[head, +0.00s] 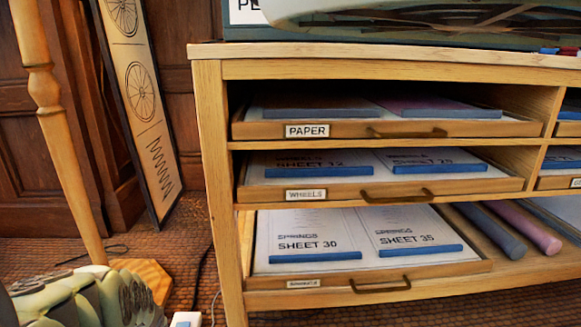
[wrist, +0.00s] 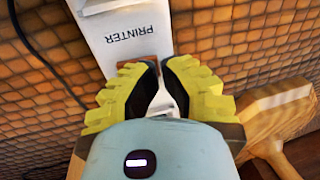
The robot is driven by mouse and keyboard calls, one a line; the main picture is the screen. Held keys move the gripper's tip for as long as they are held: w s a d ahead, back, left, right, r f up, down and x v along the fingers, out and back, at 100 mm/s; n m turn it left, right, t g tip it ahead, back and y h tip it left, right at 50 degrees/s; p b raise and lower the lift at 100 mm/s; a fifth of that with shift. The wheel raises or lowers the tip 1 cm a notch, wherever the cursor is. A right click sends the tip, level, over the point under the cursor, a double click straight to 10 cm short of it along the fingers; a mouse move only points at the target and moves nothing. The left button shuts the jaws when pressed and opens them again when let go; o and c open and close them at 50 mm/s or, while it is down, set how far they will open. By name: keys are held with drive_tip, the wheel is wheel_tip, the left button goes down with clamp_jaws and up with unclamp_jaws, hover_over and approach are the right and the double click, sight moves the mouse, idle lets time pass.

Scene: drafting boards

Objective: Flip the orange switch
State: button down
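In the wrist view, a white power strip (wrist: 122,14) labelled PRINTER lies on the woven floor. A small orange-brown patch (wrist: 146,59), apparently the orange switch, shows on it at the tips of my gripper (wrist: 160,68); the fingers partly hide it. The yellow ridged fingers with dark pads come together at their tips, with only a narrow gap showing white behind. I see nothing held. I cannot tell whether the tips touch the switch. In the head view, my gripper (head: 85,300) is at the lower left, and a white end of the strip (head: 187,319) shows beside it.
A wooden stand (head: 65,160) with an orange-brown base rises close to my gripper. A wooden drawer cabinet (head: 208,150) stands to the right, its lowest drawer (head: 470,268) pulled out. A framed picture (head: 140,110) leans on the wall. A dark cable (wrist: 45,60) runs along the floor.

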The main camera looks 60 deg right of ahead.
drive_tip(key=shift+f, duration=0.35)
drive_tip(key=shift+r, duration=0.1)
wheel_tip(320, 180, up, 7)
drive_tip(key=p, duration=0.7)
idle(0.4)
